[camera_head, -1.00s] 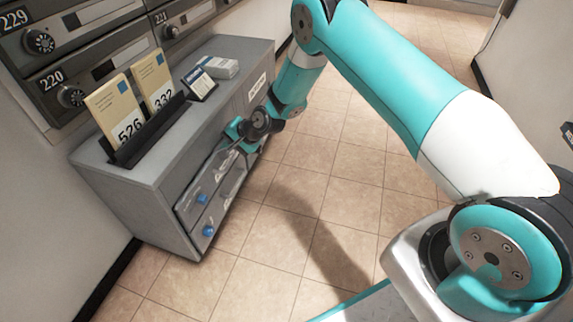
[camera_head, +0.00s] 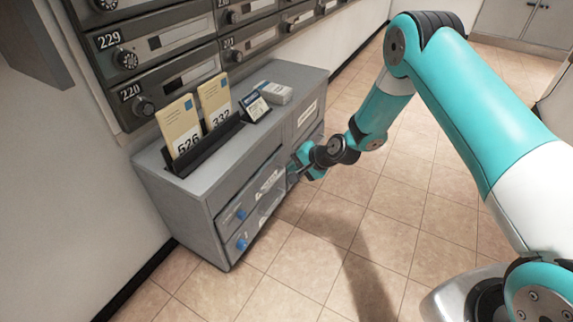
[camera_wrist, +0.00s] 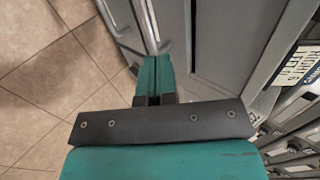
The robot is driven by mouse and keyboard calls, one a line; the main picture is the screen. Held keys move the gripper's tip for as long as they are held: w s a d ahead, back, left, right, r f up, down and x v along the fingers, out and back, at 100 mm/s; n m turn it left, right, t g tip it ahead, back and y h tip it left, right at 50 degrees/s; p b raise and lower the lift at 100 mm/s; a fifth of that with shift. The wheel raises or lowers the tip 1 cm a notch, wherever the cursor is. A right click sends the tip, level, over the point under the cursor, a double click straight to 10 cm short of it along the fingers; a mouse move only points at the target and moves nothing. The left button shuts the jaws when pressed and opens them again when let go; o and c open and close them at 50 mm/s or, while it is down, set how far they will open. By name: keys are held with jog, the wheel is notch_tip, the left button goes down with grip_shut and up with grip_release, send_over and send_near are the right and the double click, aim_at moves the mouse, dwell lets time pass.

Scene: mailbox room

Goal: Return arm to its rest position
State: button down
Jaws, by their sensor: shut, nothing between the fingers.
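My gripper (camera_head: 294,174) is low at the front of the grey cabinet (camera_head: 180,215), by the right end of its drawers. It is shut and empty. In the wrist view the closed teal fingers (camera_wrist: 154,78) point toward the cabinet front, close to a light metal edge. I cannot tell whether they touch it. My arm is stretched out and bent, reaching down from the right side of the head view.
A black holder (camera_head: 205,150) on the cabinet holds envelopes marked 526 (camera_head: 181,125) and 332 (camera_head: 215,103). A small dark display (camera_head: 255,107) and a white stack (camera_head: 273,92) are behind. Mailboxes (camera_head: 165,85) line the wall. The tiled floor (camera_head: 400,200) at right is clear.

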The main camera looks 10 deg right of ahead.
jog(key=s+a+r+n+g+p, duration=0.15)
jog(key=s+r+n, duration=0.25)
jog(key=s+r, duration=0.65)
jog(key=s+a+r+n+g, duration=0.25)
jog(key=s+r+n, duration=0.25)
jog(key=r, duration=1)
jog(key=s+d+r+n+g+h, duration=0.1)
jog(key=s+d+r+n, duration=0.3)
jog(key=s, duration=0.6)
jog(key=s+a+r+n+g+h, duration=0.1)
jog(key=s+r+n+h, duration=0.3)
jog(key=s, duration=0.7)
notch_tip(320, 180, up, 38)
jog(key=m+y+p, duration=0.1)
jog(key=y+p, duration=0.1)
jog(key=p, duration=3.5)
jog(key=shift+w, duration=0.4)
jog(key=shift+d+m, duration=0.1)
jog(key=shift+m, duration=0.2)
